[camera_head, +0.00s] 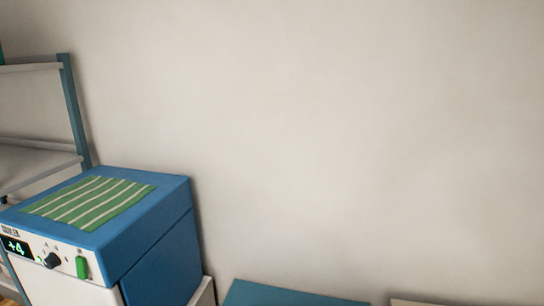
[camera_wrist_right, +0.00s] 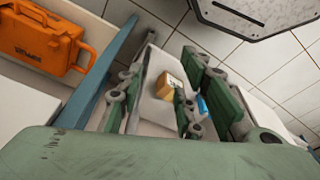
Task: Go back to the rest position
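Neither of my grippers shows in the head view. In the right wrist view my right gripper (camera_wrist_right: 165,62) is open, with a clear gap between its green and grey fingers. Through the gap I see a small tan box (camera_wrist_right: 165,85) that looks to lie on a pale surface beyond the fingers, not touched by them. A small blue item (camera_wrist_right: 203,105) is partly hidden behind the right finger. My left gripper is in neither view.
In the head view a blue cooler (camera_head: 158,238) with a green striped mat (camera_head: 90,203) stands at lower left, beside a shelf rack (camera_head: 72,110). A blue surface (camera_head: 285,296) is at the bottom edge. An orange case (camera_wrist_right: 40,38) lies at upper left in the wrist view.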

